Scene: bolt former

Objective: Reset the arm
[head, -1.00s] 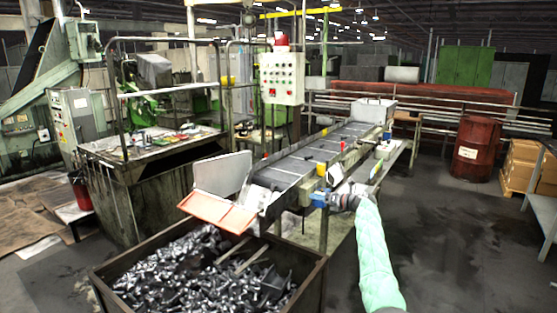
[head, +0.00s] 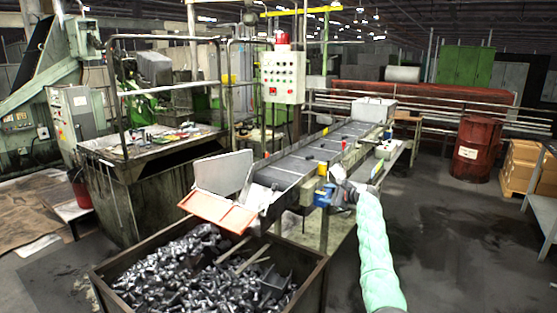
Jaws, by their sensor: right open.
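My right arm, in a pale green sleeve, comes in from the bottom right. My right gripper (head: 338,174) is small and dark at its end, beside the right side of the conveyor (head: 300,163). Its jaws are open, and I see nothing held in them. Small dark pieces (head: 307,158) lie on the conveyor belt. My left gripper is out of view.
A metal bin (head: 318,275) full of bolts stands at the front, below the orange-edged chute (head: 222,212). A control box (head: 284,78) stands behind the conveyor. A red barrel (head: 471,148) is at the right. The floor right of my arm is clear.

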